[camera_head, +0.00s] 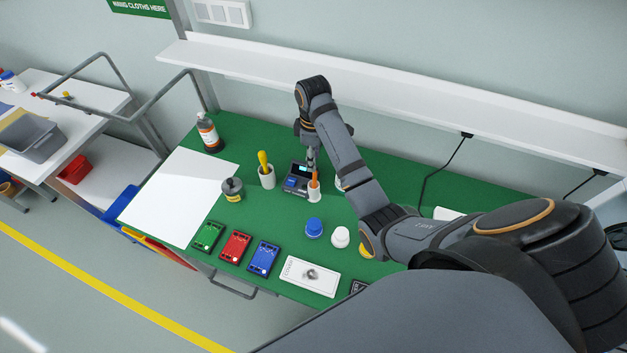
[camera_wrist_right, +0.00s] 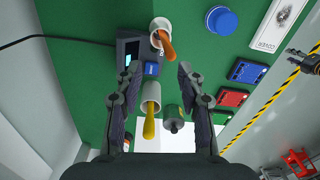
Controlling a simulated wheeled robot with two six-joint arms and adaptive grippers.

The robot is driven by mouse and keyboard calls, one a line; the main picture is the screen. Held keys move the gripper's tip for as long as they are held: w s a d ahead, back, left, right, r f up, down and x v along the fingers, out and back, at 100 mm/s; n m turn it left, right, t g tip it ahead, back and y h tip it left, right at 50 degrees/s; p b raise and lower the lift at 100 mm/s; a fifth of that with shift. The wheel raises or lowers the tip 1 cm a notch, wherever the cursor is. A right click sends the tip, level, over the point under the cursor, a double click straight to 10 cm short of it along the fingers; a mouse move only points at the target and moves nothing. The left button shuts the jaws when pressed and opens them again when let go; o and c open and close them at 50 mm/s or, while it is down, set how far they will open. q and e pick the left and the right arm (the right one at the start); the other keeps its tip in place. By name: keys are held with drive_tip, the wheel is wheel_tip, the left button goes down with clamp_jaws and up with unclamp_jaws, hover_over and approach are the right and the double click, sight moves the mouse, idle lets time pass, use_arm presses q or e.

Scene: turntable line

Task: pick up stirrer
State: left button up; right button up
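No tool is labelled as the stirrer. A yellow-handled tool (camera_head: 263,160) stands in a white cup (camera_head: 267,178), and an orange-handled tool (camera_head: 314,181) stands in another beside a small dark device (camera_head: 297,178). My right gripper (camera_head: 311,150) is above the back of the green bench, partly hidden by its own arm. In the right wrist view its fingers (camera_wrist_right: 157,77) are apart with nothing between the tips. There the yellow handle (camera_wrist_right: 149,127) and orange handle (camera_wrist_right: 166,43) lie beyond them. A dark jointed part at the right edge looks like my left gripper (camera_wrist_right: 303,60); its fingers are too small to judge.
A grey jar (camera_head: 232,188) and brown bottle (camera_head: 208,132) stand to the left. Blue (camera_head: 314,228) and white (camera_head: 340,237) round pieces and green, red and blue cases (camera_head: 235,247) are nearer the front. A white shelf (camera_head: 400,112) runs behind. The white sheet (camera_head: 180,197) is clear.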

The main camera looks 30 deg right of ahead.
sight(314, 179)
drive_tip(key=shift+s+a+f+b, duration=0.1)
drive_tip(key=shift+s+f+b, duration=0.05)
drive_tip(key=shift+f+b, duration=0.4)
drive_tip(key=shift+s+f+b, duration=0.15)
drive_tip(key=shift+f+b, duration=0.35)
wheel_tip(314, 179, down, 3)
drive_tip(key=b, duration=0.3)
drive_tip(key=shift+w, duration=0.15)
drive_tip(key=shift+w+f+b, duration=0.1)
drive_tip(key=shift+f+b, duration=0.4)
drive_tip(key=shift+f, duration=0.55)
drive_tip(key=shift+d+f+p, duration=0.2)
drive_tip(key=shift+f+p, duration=0.45)
drive_tip(key=shift+f, duration=0.95)
use_arm(q)
drive_tip(key=f, duration=0.5)
drive_tip(key=shift+s, duration=0.2)
use_arm(e)
clamp_jaws()
